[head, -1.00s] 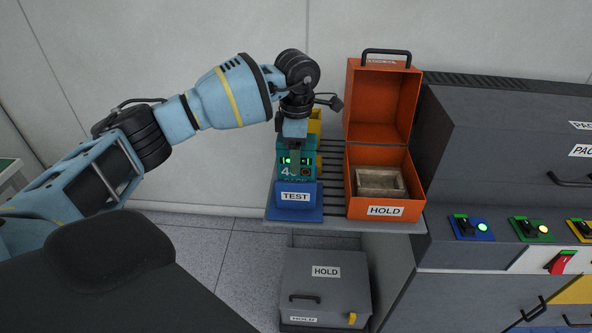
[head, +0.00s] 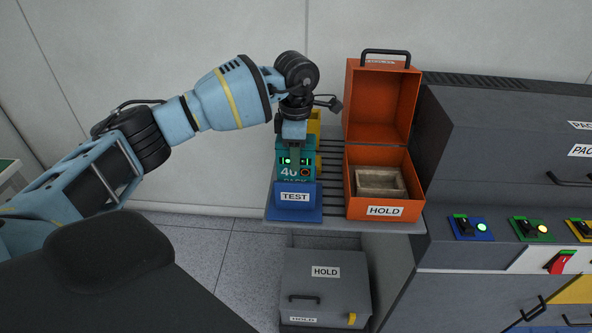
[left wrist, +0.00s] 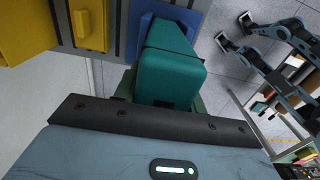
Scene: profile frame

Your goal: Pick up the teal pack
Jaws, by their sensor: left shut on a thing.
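The teal pack (head: 289,171) stands upright in the blue TEST holder (head: 294,200) on the grey shelf, with green lights on its front. It also shows in the left wrist view (left wrist: 171,75), close below the wrist. My left gripper (head: 294,150) comes down from above and is shut on the top of the teal pack. The fingers are mostly hidden by the wrist and the pack. My right gripper does not show in the head view as an attached arm.
An open orange HOLD box (head: 385,211) with a tan tray (head: 381,184) inside stands right of the pack. A yellow object (head: 315,122) is behind the pack. A grey HOLD case (head: 325,291) sits below the shelf. A grey console (head: 500,150) stands at the right.

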